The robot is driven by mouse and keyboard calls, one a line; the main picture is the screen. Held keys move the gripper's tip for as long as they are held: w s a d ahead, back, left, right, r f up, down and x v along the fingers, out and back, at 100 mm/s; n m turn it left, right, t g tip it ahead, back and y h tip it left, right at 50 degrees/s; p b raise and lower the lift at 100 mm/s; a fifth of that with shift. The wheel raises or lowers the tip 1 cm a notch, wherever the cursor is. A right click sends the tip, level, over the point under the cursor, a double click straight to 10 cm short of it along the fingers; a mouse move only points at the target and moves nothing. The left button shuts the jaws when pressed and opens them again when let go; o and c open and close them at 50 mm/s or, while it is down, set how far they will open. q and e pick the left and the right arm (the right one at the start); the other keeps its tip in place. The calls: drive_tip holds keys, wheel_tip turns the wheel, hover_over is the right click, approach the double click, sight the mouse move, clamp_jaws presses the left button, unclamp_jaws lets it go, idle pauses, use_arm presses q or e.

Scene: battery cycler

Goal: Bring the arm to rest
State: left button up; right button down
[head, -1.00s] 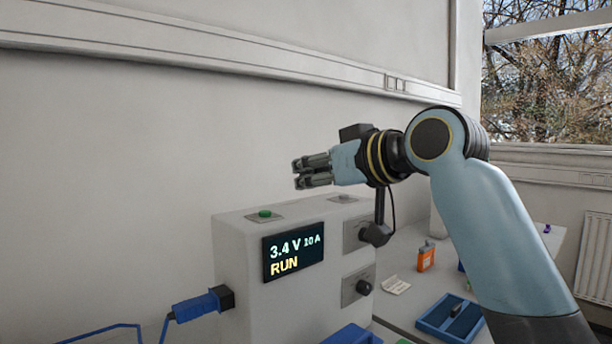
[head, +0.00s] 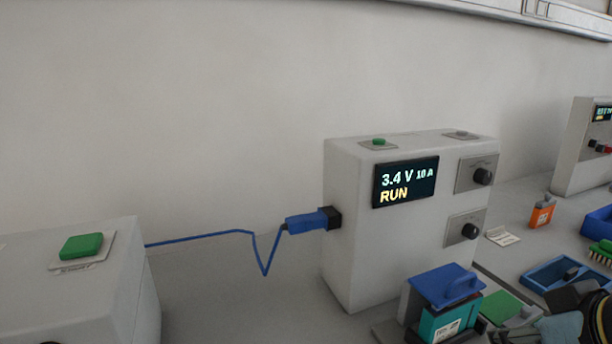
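The white battery cycler (head: 352,250) stands on the bench right of centre. Its display (head: 405,182) reads 3.4 V, 10 A, RUN. A green button (head: 379,142) is on its top and two black knobs are on its front. A blue plug (head: 308,221) sits in its left side with a blue cable running left. In front stands a teal block (head: 447,326) under a blue handled cover (head: 448,284). My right gripper (head: 556,328) shows only partly, low in the bottom right corner; its fingers are too unclear to judge. My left gripper is out of view.
A white box (head: 70,312) with a large green button (head: 82,246) fills the lower left. At right are a blue tray (head: 545,272), an orange item (head: 542,212), a paper note (head: 502,236), a green brush (head: 602,252) and another device (head: 576,150).

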drive_tip(key=s+d+f+g+h, duration=0.1)
drive_tip(key=s+f+g, duration=0.15)
drive_tip(key=s, duration=0.45)
drive_tip(key=s+d+f+g+h, duration=0.1)
drive_tip(key=s+d+f, duration=0.15)
drive_tip(key=s, duration=0.35)
drive_tip(key=s+d+f+m+g+b, duration=0.15)
drive_tip(key=f+b, duration=0.25)
drive_tip(key=f, duration=1.5)
drive_tip(key=s+d+f+b, duration=0.1)
drive_tip(key=s+f+b, duration=0.25)
drive_tip(key=f, duration=1.45)
drive_tip(key=s+f+g+b, duration=0.1)
drive_tip(key=s+f+b, duration=0.4)
drive_tip(key=s+f, duration=1.1)
wheel_tip(320, 180, down, 4)
drive_tip(key=shift+s+d+r+b, duration=0.15)
drive_tip(key=shift+s+d+b, duration=0.15)
drive_tip(key=shift+s+d, duration=0.05)
drive_tip(key=shift+g, duration=0.3)
